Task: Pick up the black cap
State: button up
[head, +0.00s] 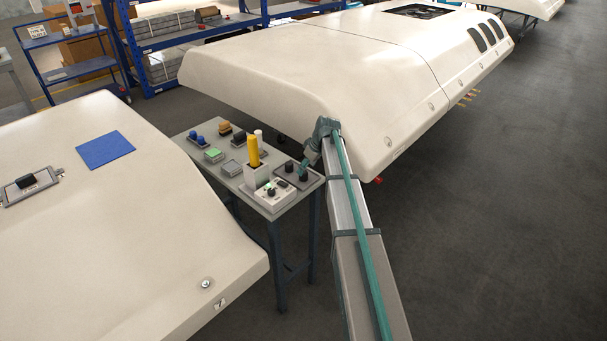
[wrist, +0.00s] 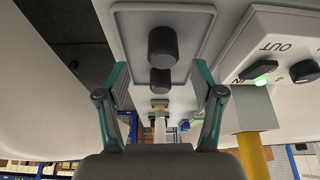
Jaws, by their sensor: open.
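Two black caps stand on a grey tray (wrist: 128,30) in the wrist view: a larger-looking black cap (wrist: 163,45) and another black cap (wrist: 160,80) below it in the picture. In the head view, a black cap (head: 289,166) shows on this tray at the table's right end, beside my gripper (head: 304,172). My gripper (wrist: 159,74) is open in the wrist view, with one finger on each side of the lower cap. A gap shows between each finger and the caps, and nothing is held. I cannot tell the exact height of the fingertips above the tray.
A white control box (head: 268,196) with a green light and knobs stands close to the tray. Behind it is a white holder (head: 257,175) with a yellow piece (head: 253,150). Several small parts sit farther left on the table (head: 205,171). Large cream shells (head: 310,65) flank the table.

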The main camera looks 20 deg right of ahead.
jog(key=p+x, duration=0.1)
jog(key=x, duration=0.3)
jog(key=shift+s+a, duration=0.1)
jog(key=shift+a, duration=0.1)
jog(key=c, duration=0.9)
